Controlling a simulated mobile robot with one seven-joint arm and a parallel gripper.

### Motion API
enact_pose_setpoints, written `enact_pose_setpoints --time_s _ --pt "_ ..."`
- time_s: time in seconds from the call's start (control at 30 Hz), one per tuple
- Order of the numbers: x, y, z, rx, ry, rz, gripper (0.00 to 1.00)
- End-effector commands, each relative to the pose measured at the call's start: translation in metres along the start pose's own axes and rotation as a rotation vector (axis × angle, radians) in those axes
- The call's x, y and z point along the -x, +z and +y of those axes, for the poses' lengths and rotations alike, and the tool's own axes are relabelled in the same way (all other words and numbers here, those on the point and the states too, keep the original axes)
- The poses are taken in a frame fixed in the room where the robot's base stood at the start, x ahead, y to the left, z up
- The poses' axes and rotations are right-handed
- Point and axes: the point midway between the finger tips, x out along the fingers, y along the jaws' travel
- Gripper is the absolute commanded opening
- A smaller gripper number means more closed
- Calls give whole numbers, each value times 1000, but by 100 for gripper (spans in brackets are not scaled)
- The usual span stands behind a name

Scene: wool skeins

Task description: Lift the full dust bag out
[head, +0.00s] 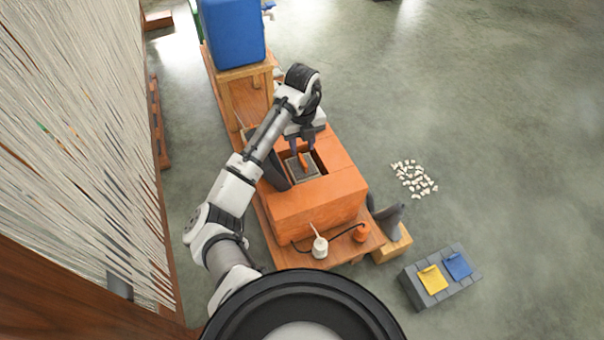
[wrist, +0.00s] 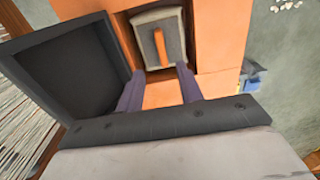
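My gripper (head: 303,147) is over the opening, pointing down. In the wrist view my gripper (wrist: 159,74) has its two purple fingers apart, with nothing between them. The dark lid (head: 275,172) stands open at the opening's left; it fills the left of the wrist view (wrist: 70,70).
The housing stands on a wooden bench (head: 270,235). A blue tank (head: 233,32) is behind. In front are a white bottle (head: 320,246) and an orange pot (head: 361,233). A grey block (head: 415,290) holds yellow and blue cloths. White scraps (head: 414,178) lie on the floor at right.

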Motion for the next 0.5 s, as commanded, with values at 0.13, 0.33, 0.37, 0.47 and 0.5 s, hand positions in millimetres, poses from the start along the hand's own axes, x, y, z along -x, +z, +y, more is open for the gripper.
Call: enact_pose_setpoints --time_s 0.13,0.33,0.37,0.47,0.5 --pt "-22 0 0 0 -1 0 36" --pt "-32 1 -1 0 -2 -2 36" --pt "-34 1 -1 0 -1 -1 36" --pt "-46 3 -2 1 -2 -1 36" --pt "-52 4 -3 1 -1 0 36"
